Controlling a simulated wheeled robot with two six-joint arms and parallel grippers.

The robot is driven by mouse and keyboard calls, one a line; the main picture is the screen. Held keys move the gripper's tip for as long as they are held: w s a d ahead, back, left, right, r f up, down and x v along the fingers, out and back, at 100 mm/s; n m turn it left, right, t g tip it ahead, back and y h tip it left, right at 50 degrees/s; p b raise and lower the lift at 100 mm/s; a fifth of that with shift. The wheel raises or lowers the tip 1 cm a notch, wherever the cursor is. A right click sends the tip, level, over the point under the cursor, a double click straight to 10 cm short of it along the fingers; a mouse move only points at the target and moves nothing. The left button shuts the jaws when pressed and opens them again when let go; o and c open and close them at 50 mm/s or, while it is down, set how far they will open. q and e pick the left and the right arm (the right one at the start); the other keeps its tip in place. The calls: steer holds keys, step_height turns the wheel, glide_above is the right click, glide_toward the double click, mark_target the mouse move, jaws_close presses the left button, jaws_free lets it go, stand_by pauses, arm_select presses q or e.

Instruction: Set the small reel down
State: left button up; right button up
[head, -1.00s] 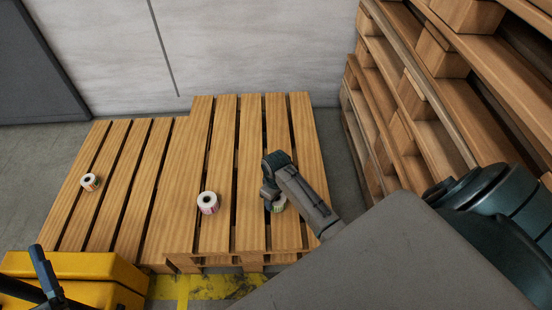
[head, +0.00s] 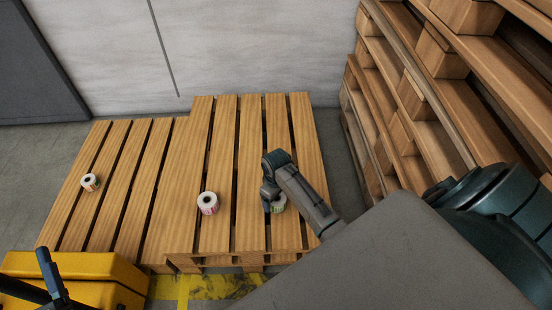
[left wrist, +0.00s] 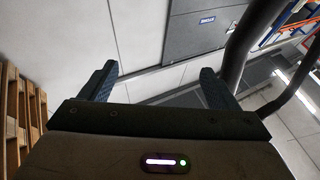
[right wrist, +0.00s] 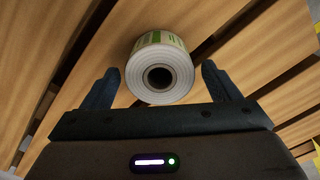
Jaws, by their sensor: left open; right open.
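A small white reel with a green-printed side (head: 279,205) rests on the higher wooden pallet (head: 222,140), partly hidden by my right gripper (head: 270,196) in the head view. The right wrist view shows this reel (right wrist: 172,42) with its dark core hole facing the camera, between and slightly beyond the open fingertips of my right gripper (right wrist: 158,78). A gap shows on each side of it. My left gripper (left wrist: 158,84) is open and empty, facing the wall and away from the pallets. In the head view it is at the lower left.
Another white reel (head: 208,203) stands left of my right gripper, and one more (head: 89,182) is on the left pallet (head: 118,165). Tall stacked pallets (head: 415,100) rise at the right. A yellow box (head: 100,270) is at the lower left. The pallet's back is clear.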

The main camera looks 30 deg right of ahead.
step_height(320, 180, up, 11)
steer(key=p, duration=0.3)
steer(key=s+a+r+m+t+y, duration=0.1)
steer(key=s+a+r+m+t, duration=0.1)
steer(key=s+a+t, duration=0.6)
arm_select(q)
steer(key=s+f+g, duration=0.3)
steer(key=f+g, duration=0.2)
steer(key=f, duration=0.3)
steer(key=s+d+f+g, duration=0.1)
steer(key=s+f+g, duration=0.2)
steer(key=f+g, duration=0.3)
step_height(320, 180, down, 3)
steer(key=shift+s+d+f+n, duration=0.1)
steer(key=shift+s+d+n, duration=0.15)
steer(key=shift+n, duration=0.15)
arm_select(e)
steer(key=s+r+m+t, duration=0.1)
steer(key=s+r+t, duration=0.2)
steer(key=s+r, duration=0.6)
step_height(320, 180, up, 3)
steer(key=shift+f+m+t+y, duration=0.15)
steer(key=shift+m+t+y, duration=0.15)
steer(key=shift+m, duration=0.1)
steer(key=shift+s+a, duration=0.1)
